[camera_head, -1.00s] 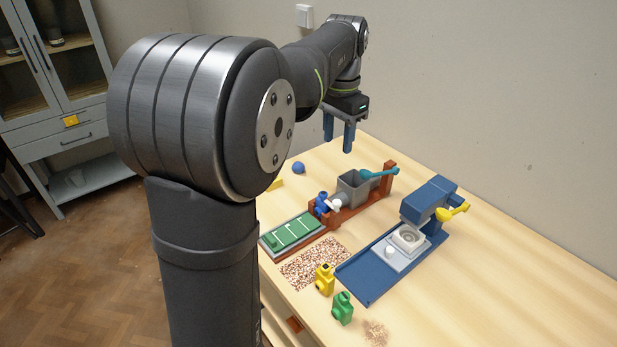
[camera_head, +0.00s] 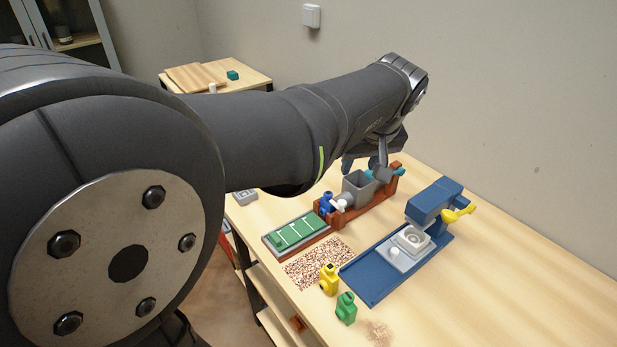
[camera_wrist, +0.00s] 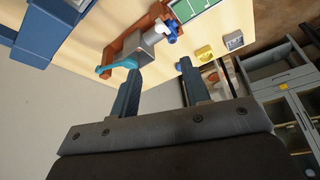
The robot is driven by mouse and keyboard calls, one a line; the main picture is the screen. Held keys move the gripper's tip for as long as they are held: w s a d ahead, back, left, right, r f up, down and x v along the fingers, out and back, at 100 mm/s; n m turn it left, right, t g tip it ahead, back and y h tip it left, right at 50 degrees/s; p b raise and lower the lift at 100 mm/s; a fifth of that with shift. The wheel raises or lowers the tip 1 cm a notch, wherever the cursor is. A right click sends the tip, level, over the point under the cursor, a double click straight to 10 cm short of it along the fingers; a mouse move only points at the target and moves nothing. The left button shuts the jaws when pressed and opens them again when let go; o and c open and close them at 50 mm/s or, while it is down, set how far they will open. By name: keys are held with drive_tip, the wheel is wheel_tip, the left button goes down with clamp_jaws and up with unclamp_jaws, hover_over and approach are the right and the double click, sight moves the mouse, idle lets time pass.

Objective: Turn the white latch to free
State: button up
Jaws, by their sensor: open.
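The white latch (camera_head: 339,204) is a small white piece on the front of a red-brown machine with a grey hopper (camera_head: 358,186), beside a blue part (camera_head: 326,203). In the wrist view the white latch (camera_wrist: 163,29) is small, near the top, and its exact turn is hard to tell. My gripper (camera_head: 365,168) is above and behind the hopper in the head view, apart from the latch. In the wrist view my gripper (camera_wrist: 158,70) has its two fingers spread with nothing between them. My arm hides part of the table behind.
A teal handle (camera_wrist: 118,64) sticks out by the hopper. A green board (camera_head: 297,232) lies in front of the machine. A blue press (camera_head: 432,207) with a yellow lever (camera_head: 458,214) stands right. Yellow (camera_head: 328,279) and green (camera_head: 346,308) bottles stand near the front edge. The table's right side is clear.

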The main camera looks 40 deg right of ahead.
sight(342, 202)
drive_tip(key=x, duration=1.7)
drive_tip(key=shift+a, duration=0.1)
clamp_jaws()
